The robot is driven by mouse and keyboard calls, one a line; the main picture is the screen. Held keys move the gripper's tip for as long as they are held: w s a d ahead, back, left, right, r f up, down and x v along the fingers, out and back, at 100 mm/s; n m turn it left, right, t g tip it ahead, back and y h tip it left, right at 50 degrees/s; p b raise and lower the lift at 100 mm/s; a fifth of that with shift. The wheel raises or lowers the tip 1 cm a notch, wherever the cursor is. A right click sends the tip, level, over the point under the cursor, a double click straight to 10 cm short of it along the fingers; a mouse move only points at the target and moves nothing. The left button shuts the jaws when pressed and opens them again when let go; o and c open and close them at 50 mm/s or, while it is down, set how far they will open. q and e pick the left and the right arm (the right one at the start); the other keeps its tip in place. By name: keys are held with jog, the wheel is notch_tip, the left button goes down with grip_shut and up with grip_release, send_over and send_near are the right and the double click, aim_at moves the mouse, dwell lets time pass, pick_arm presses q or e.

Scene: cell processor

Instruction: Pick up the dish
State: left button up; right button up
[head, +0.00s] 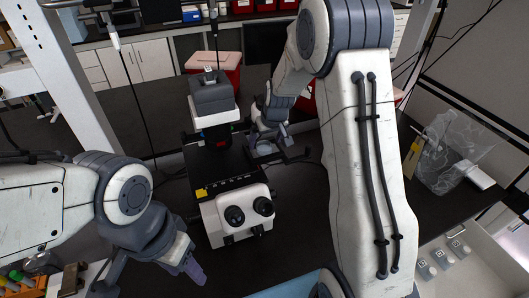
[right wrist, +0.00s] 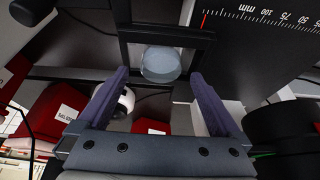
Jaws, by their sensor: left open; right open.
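In the right wrist view a round, clear, bluish dish (right wrist: 160,63) sits in a dark frame of the microscope stage. My right gripper (right wrist: 160,76) is open, with one purple finger on each side of the dish and its jaws empty. A gap shows between each finger and the dish. In the head view my right gripper (head: 268,142) is beside the stage of the black and white microscope (head: 237,215), partly hidden by its own arm. My left gripper (head: 190,266) is open at lower left, apart from the microscope, with only part of its jaws clearly visible.
Red-and-white boxes (head: 228,68) stand behind the microscope. A crumpled clear bag (head: 450,150) lies at the right on the dark bench, and a white tray (head: 480,265) is at lower right. Dark bench shows left of the microscope.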

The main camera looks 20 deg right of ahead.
jog(key=shift+b+x, duration=0.4)
jog(key=shift+x, duration=0.85)
jog(key=c, duration=1.3)
jog(key=shift+c, duration=0.2)
jog(key=shift+r, duration=0.1)
jog(key=shift+r+b, duration=0.65)
jog(key=s+b, duration=0.7)
jog(key=s, duration=1.1)
jog(key=shift+d+b, duration=0.25)
jog(key=shift+b, duration=0.15)
